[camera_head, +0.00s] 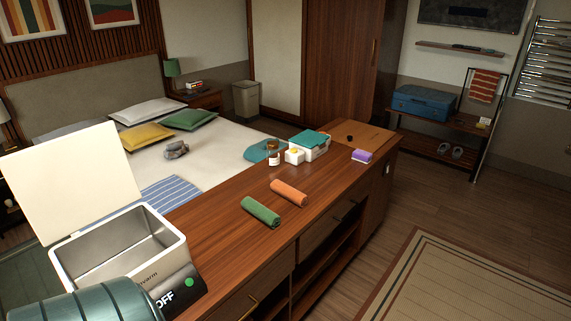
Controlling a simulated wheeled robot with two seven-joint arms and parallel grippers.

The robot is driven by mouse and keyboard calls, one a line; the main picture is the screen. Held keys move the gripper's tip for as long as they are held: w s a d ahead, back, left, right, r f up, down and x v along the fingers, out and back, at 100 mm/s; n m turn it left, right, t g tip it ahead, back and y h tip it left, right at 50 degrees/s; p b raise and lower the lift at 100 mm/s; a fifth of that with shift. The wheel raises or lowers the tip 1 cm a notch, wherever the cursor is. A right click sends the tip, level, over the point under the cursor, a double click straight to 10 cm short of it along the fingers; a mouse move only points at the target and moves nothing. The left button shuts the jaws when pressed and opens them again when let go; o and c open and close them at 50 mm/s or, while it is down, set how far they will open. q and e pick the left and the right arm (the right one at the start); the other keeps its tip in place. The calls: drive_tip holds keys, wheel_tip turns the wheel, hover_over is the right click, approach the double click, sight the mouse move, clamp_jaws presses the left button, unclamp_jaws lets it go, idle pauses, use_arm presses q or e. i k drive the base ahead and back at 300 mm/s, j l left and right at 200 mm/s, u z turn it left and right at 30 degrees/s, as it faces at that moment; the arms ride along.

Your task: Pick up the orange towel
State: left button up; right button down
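The orange towel (289,193) is rolled up and lies on top of the wooden counter (222,228), near the middle of the view. A green rolled towel (261,212) lies just to its lower left, close beside it with a small gap. Neither of my grippers shows in the head view, so their state is hidden.
An open white warmer box (120,250) stands at the counter's left end, with a dark green ribbed container (85,302) in front. Behind the towels stand a brown bottle (273,154), a white box (295,156), a teal-lidded case (312,145) and a purple item (362,156).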

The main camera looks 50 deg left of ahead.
sight(296, 197)
drive_tip(key=i+j+u, duration=0.1)
drive_tip(key=i+u, duration=0.3)
drive_tip(key=i, duration=0.3)
drive_tip(key=i+u, duration=0.45)
drive_tip(key=i, duration=0.25)
drive_tip(key=l, duration=0.1)
